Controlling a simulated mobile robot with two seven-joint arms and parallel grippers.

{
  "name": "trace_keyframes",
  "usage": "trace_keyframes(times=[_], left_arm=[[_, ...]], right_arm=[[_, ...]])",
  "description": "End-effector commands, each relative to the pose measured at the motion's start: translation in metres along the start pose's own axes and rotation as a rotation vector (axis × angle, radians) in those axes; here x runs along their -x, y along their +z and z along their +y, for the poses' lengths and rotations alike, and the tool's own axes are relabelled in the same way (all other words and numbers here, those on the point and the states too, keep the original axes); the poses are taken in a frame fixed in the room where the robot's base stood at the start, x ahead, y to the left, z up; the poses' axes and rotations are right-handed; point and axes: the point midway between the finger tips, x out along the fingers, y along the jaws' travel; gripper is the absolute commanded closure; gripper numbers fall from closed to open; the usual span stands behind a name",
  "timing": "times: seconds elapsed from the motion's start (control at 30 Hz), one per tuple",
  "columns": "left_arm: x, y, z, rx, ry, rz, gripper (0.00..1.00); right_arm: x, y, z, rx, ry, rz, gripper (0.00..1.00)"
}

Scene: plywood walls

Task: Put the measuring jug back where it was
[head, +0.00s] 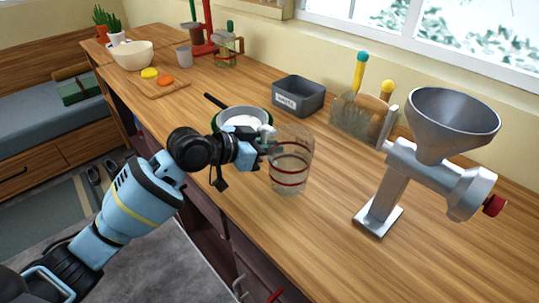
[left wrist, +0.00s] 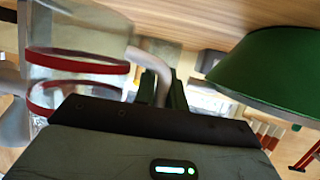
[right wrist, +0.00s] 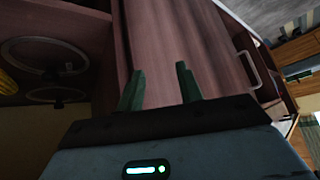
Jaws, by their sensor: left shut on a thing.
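The measuring jug (head: 291,172) is clear glass with red bands. It is upright over the wooden counter in the middle of the head view; I cannot tell whether its base touches the wood. My left gripper (head: 268,146) is shut on its handle, on the jug's left side. In the left wrist view the jug (left wrist: 78,72) is beside the fingers (left wrist: 163,92), with its pale handle (left wrist: 150,62) between them. My right gripper (right wrist: 160,88) is open and empty, in front of dark reddish cabinet fronts. It is out of the head view.
A grey bin (head: 298,96), a glass holder with brushes (head: 352,122) and a metal grinder (head: 385,200) stand around the jug.

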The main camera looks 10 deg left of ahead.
Motion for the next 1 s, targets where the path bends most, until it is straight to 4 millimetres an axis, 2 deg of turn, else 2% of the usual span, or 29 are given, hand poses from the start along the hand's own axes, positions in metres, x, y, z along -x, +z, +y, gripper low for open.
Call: trace_keyframes(times=[0.2,0.6,0.63,0.77,1.0], left_arm=[[-0.010,0.026,0.000,0.003,0.001,-0.003,1.00],[-0.012,0.030,-0.001,0.002,0.000,-0.001,1.00],[-0.012,0.030,-0.001,0.002,0.000,-0.002,0.85],[-0.012,0.030,0.000,0.001,0.000,-0.002,0.69],[-0.012,0.030,0.000,0.001,0.000,-0.002,0.66]], right_arm=[[-0.001,0.000,0.001,0.001,0.000,0.000,0.64],[-0.002,0.001,0.001,0.001,0.000,-0.001,0.64],[-0.002,0.001,0.001,0.001,0.000,-0.001,0.64],[-0.002,0.001,0.001,0.001,0.000,0.000,0.64],[-0.002,0.000,0.000,0.001,0.000,0.000,0.64]])
